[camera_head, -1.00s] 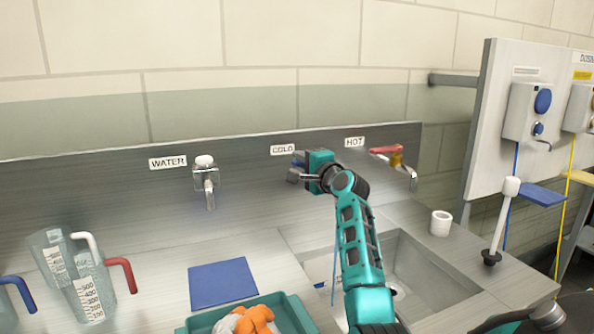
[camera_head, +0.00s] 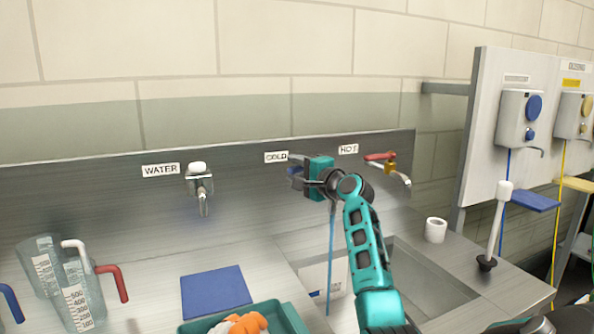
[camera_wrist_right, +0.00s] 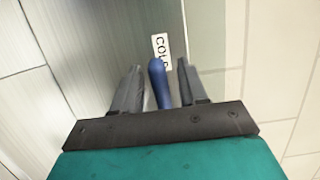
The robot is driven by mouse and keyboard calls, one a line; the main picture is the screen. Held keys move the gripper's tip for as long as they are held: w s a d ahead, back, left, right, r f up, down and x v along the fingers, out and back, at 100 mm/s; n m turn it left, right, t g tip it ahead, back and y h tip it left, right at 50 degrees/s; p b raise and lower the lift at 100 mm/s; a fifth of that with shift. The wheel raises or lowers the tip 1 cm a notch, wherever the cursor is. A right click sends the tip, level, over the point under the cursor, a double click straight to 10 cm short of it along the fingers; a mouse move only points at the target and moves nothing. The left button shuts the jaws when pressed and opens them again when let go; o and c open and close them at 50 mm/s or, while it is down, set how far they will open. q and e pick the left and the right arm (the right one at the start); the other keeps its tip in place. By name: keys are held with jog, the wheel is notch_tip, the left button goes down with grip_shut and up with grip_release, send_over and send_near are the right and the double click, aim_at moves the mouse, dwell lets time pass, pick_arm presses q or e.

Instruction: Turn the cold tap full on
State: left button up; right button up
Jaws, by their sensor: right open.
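The cold tap is mostly hidden behind my right gripper (camera_head: 293,170), below the COLD label (camera_head: 276,157) on the steel splashback. In the right wrist view its blue lever (camera_wrist_right: 160,82) stands between the two grey fingers of my open right gripper (camera_wrist_right: 160,88). The lever looks closer to the right wrist view's middle, with gaps beside it; contact cannot be told. A blue stream of water (camera_head: 331,240) falls from behind my right wrist into the sink (camera_head: 430,275). My left gripper is not in view.
The hot tap (camera_head: 390,168) with a red lever is close on the right. The water tap (camera_head: 200,185) is to the left. Measuring jugs (camera_head: 75,290), a blue mat (camera_head: 215,290), a teal tray (camera_head: 290,318) and a white cup (camera_head: 436,229) stand on the counter.

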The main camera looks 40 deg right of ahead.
jog(key=shift+s, duration=0.15)
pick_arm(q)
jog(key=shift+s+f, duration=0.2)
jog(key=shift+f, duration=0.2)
pick_arm(e)
jog(key=s+a, duration=0.1)
jog(key=s, duration=1.1)
jog(key=shift+s+a, duration=0.2)
jog(key=shift+s, duration=0.05)
